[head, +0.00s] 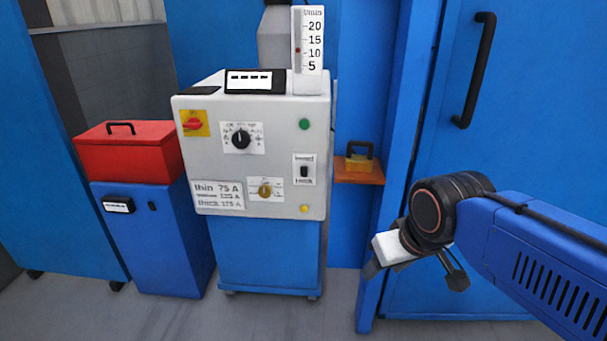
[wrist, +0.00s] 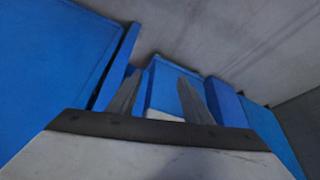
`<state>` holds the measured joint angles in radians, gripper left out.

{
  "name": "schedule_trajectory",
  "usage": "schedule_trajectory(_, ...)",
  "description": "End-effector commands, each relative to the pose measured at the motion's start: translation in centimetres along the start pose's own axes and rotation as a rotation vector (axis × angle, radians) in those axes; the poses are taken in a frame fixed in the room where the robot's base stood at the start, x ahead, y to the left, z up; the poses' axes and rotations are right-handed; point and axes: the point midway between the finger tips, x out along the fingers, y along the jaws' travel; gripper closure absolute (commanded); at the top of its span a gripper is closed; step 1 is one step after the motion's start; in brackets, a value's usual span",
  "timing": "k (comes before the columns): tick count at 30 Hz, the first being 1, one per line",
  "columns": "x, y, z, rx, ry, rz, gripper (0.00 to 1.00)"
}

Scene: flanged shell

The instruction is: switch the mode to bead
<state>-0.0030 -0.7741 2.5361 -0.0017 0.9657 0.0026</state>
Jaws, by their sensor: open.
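The grey welding machine panel (head: 270,150) faces me in the head view. A black rocker switch (head: 304,171) sits on a white plate at its right, with a small word above and below; the words are too small to read surely, and so is the switch's position. A black rotary knob (head: 240,139) is at upper left, its pointer roughly upward, and a brass knob (head: 265,190) is below. My gripper (head: 416,272) is open and empty, right of and lower than the panel, apart from it. Its two fingers also show in the wrist view (wrist: 161,98), apart with nothing between them.
A red main switch (head: 193,124), green button (head: 304,124) and yellow button (head: 304,208) share the panel. A flow gauge (head: 308,50) stands above. An orange shelf (head: 359,172) juts out at right, near a blue door (head: 500,130). A red box (head: 128,150) sits left.

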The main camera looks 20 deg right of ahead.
Motion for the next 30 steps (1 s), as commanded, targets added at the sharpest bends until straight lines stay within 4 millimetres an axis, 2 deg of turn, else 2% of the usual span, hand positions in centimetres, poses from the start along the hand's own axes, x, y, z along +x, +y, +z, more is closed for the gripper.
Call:
schedule_trajectory(1, 0.0, 0.0, -0.1, 0.006, 0.000, 0.000, 0.68)
schedule_trajectory(5, -0.3, -0.1, -1.2, 0.061, -0.003, 0.004, 0.99)
schedule_trajectory(6, -0.4, -0.1, -1.7, 0.091, -0.004, 0.006, 1.00)
schedule_trajectory(19, -2.0, -1.0, -10.2, 0.574, -0.003, 0.048, 1.00)
schedule_trajectory(30, -2.2, -2.8, -17.8, 1.007, 0.026, 0.079, 1.00)
